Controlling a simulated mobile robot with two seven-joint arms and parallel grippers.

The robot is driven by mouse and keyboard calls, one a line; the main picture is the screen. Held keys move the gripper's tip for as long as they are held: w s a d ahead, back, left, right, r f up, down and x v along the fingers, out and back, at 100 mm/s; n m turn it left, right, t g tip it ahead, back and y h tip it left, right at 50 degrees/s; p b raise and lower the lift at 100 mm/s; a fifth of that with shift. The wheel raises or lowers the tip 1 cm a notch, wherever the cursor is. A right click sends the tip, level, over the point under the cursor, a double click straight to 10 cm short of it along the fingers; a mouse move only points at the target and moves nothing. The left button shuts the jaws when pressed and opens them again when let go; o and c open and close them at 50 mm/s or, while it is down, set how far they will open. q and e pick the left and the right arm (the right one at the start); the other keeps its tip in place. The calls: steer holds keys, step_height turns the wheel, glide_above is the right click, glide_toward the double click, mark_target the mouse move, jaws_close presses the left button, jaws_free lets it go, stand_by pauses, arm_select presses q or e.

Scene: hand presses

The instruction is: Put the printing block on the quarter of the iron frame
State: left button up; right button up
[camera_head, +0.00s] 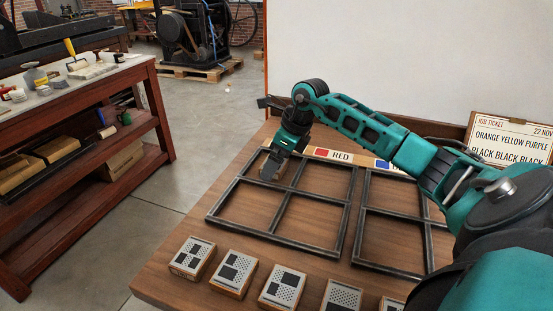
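The left iron frame (346,212) is dark, divided into four quarters, and lies flat on the wooden table. My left gripper is out of view.
A second iron frame (390,268) lies to the right, partly hidden by my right arm. A shelf bench (80,125) stands at the left, with open floor between.

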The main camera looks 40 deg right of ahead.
steer(key=shift+r, duration=0.1)
steer(key=shift+d+r, duration=0.1)
steer(key=shift+r, duration=0.2)
steer(key=p+v, duration=0.1)
steer(key=v, duration=1)
steer(key=shift+s+r, duration=0.2)
